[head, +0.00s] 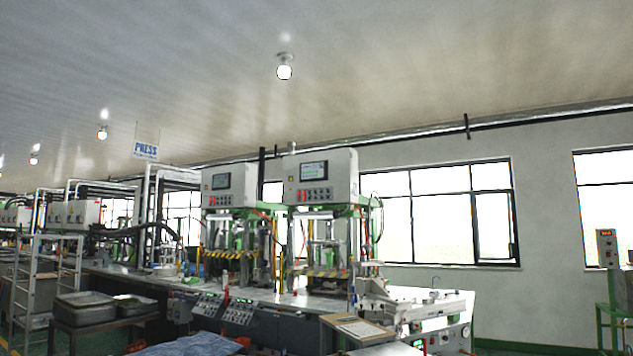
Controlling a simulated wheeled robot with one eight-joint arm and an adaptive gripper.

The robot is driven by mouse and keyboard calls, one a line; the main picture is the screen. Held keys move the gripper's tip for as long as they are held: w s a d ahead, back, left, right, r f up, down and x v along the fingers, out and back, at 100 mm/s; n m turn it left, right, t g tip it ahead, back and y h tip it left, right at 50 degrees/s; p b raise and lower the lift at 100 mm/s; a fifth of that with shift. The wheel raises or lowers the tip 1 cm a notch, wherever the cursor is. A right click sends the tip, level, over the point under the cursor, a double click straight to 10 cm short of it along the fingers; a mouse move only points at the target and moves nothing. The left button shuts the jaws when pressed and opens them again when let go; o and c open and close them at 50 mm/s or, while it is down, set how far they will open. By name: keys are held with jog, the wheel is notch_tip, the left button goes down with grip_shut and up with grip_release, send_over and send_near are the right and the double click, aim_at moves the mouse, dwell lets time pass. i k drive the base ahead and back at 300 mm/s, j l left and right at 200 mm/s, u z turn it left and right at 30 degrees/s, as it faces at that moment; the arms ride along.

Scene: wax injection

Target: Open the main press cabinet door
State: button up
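Two press machines with green frames stand at the centre of the head view. Each has a white control cabinet on top, a right cabinet (340,171) and a left cabinet (241,181). Each cabinet front carries a screen and several red and dark buttons. The fronts look closed; I see no open door. I cannot tell which cabinet is the main press cabinet, and no door handle can be made out. My gripper is not in view.
A long workbench (280,296) with button panels (238,311) runs below the presses. Metal trays (84,299) sit at the left beside a white rack (45,280). A blue sheet (188,346) lies in front. A green stand (612,312) is at the far right.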

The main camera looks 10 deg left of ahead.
aim_at(330, 170)
jog(key=i+j+u, duration=0.25)
jog(key=j+u, duration=0.2)
jog(key=i+j+u, duration=0.45)
jog(key=j, duration=0.15)
jog(key=i+j+u, duration=0.25)
jog(key=j+u, duration=0.2)
jog(key=i+j+u, duration=0.2)
jog(key=i+u, duration=0.7)
jog(key=i+j, duration=0.1)
jog(key=i, duration=0.95)
jog(key=i+j, duration=0.1)
jog(key=i, duration=0.9)
jog(key=i+z, duration=0.15)
jog(key=i, duration=0.55)
jog(key=i+z, duration=0.2)
jog(key=i, duration=0.5)
jog(key=i+j+z, duration=0.15)
jog(key=i, duration=0.5)
jog(key=i+l+z, duration=0.2)
jog(key=i+z, duration=1.05)
jog(key=i+j+z, duration=0.15)
jog(key=z, duration=0.3)
jog(key=i+l+z, duration=0.15)
jog(key=i+z, duration=0.2)
jog(key=i, duration=0.7)
jog(key=i+j+z, duration=0.1)
jog(key=i+z, duration=0.25)
jog(key=i, duration=0.65)
